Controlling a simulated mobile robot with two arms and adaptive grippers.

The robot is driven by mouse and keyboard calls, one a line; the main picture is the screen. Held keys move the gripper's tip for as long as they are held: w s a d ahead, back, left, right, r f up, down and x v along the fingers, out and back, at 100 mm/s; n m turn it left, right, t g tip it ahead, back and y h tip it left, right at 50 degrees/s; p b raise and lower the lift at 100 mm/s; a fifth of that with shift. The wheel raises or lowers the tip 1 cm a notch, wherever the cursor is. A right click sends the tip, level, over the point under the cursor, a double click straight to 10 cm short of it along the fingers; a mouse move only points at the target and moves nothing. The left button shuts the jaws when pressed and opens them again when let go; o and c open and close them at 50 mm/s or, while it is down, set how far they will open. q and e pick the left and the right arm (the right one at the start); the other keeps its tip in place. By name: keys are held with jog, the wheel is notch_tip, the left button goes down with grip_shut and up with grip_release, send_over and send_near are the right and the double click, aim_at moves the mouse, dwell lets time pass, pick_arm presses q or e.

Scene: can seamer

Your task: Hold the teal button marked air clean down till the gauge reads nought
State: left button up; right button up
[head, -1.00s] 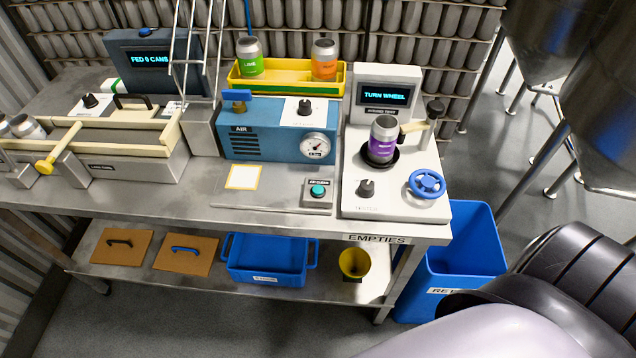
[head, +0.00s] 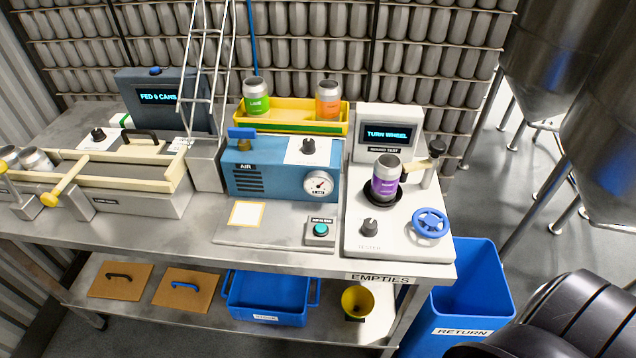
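The teal button (head: 320,229) sits on a small grey box with a dark label on the bench, in front of the blue air unit (head: 270,178). Nothing touches the button. The round white gauge (head: 318,184) is on the air unit's front at right; its needle is visible, but its figures are too small to read. A blue lever (head: 242,132) is on top of the unit. Neither of my gripper's fingers shows in the head view. A dark rounded part of my own body fills the lower right corner.
The white tester (head: 385,235) right of the button holds a purple can (head: 386,176) and a blue wheel (head: 430,223). A yellow tray (head: 290,126) with two cans stands behind the air unit. A blue return bin (head: 465,290) stands at the bench's right end. The bench front is clear.

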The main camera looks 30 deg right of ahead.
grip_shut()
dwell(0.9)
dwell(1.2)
